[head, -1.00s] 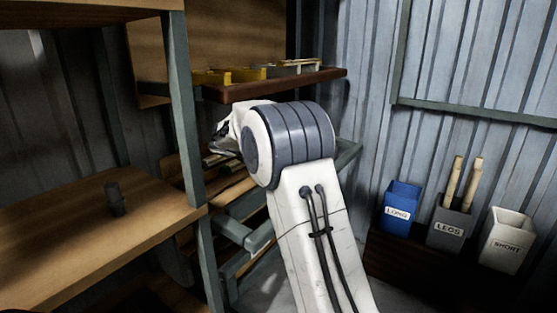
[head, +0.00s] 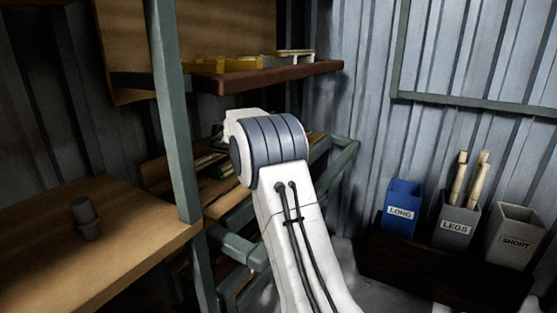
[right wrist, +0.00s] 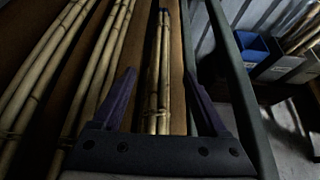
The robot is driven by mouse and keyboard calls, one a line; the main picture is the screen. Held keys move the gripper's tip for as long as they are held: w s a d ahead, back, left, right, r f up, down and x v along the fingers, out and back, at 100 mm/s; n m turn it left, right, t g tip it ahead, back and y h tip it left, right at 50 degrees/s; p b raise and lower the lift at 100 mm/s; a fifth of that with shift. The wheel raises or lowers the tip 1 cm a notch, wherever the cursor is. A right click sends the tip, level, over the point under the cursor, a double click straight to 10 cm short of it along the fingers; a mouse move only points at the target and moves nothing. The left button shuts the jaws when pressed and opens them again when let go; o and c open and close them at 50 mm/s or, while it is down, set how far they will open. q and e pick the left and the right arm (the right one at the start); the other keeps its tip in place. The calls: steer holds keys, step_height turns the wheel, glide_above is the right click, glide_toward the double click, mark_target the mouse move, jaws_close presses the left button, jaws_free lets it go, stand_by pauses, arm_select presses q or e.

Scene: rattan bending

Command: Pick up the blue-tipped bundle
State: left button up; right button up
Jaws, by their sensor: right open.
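In the right wrist view a thin bundle of rattan poles (right wrist: 154,85) lies on a brown wooden shelf (right wrist: 177,60). My right gripper (right wrist: 159,74) is open, with one finger on each side of this bundle and gaps between. Other pale bundles (right wrist: 88,70) lie to its left. In the head view my right arm covers the gripper, and part of the rack with poles (head: 222,186) shows behind it. My left gripper is not in view.
A green-grey rack rail (right wrist: 240,85) runs close to the right of the gripper. A blue LONG bin (head: 402,207), a grey LEGS bin (head: 455,226) holding poles, and a SHORT bin (head: 513,237) stand at right. A wooden table (head: 125,215) is at left.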

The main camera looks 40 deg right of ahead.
steer(key=shift+r+x, duration=0.15)
steer(key=shift+x, duration=1.2)
steer(key=shift+r+x, duration=0.1)
steer(key=shift+x, duration=1.3)
jaws_close()
steer(key=shift+r, duration=0.1)
